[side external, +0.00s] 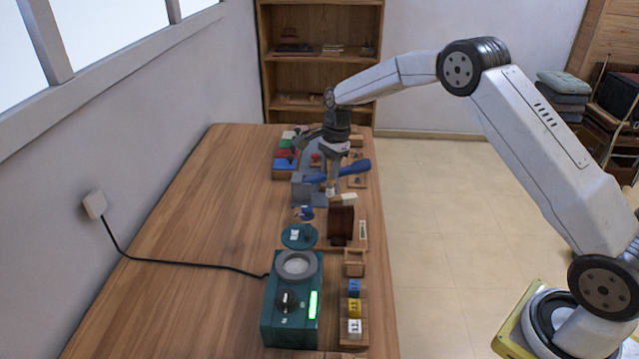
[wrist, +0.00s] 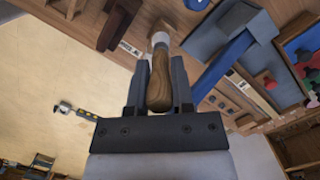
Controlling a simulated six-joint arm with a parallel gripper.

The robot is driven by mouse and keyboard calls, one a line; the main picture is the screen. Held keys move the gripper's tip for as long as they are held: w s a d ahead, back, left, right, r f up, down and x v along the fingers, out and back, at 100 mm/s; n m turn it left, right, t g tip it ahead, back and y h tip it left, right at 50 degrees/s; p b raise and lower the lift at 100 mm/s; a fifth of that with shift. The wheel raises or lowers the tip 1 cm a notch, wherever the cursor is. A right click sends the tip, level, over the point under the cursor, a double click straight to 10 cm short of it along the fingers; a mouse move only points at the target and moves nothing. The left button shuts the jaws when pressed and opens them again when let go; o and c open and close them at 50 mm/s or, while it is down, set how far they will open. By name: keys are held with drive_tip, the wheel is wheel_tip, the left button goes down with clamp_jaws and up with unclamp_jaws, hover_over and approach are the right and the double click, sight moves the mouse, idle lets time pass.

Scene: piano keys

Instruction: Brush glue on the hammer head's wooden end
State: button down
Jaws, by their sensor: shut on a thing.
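My gripper (wrist: 160,85) is shut on a wooden-handled tool (wrist: 158,88), which looks like the glue brush. Its pale end (wrist: 160,40) points away from the fingers, over the table. In the side view my gripper (side external: 333,185) is low over the right part of the table, in front of a grey vise (side external: 300,188) with a blue bar (side external: 352,169). The vise also shows in the wrist view (wrist: 215,28), to the right of the tool. A teal glue warmer (side external: 292,315) with a round grey pot (side external: 296,264) stands nearer the camera. I cannot surely make out the hammer head.
A teal lid (side external: 299,237) lies behind the pot. A dark brown block (side external: 341,222) stands on a wooden rack, near an open wooden box (side external: 354,263) and a tray of blue, yellow and white blocks (side external: 354,310). The left side of the table (side external: 180,225) is clear except for a black cord.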

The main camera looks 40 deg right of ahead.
drive_tip(key=shift+s+d+f, duration=0.15)
drive_tip(key=shift+d+f, duration=0.1)
drive_tip(key=shift+f, duration=0.15)
drive_tip(key=shift+s+d, duration=0.3)
drive_tip(key=shift+d, duration=0.2)
drive_tip(key=shift+s+d, duration=0.25)
drive_tip(key=shift+d, duration=0.2)
drive_tip(key=shift+w+a, duration=0.35)
drive_tip(key=shift+a, duration=0.25)
drive_tip(key=shift+w+a, duration=0.35)
drive_tip(key=shift+a, duration=0.25)
drive_tip(key=shift+s+d, duration=0.3)
drive_tip(key=shift+d, duration=0.2)
drive_tip(key=shift+s+d, duration=0.25)
drive_tip(key=shift+d, duration=0.25)
drive_tip(key=shift+s+d+r, duration=0.1)
drive_tip(key=shift+d, duration=0.1)
wheel_tip(320, 180, up, 8)
drive_tip(key=shift+s+a+f, duration=0.1)
drive_tip(key=shift+a+f, duration=0.1)
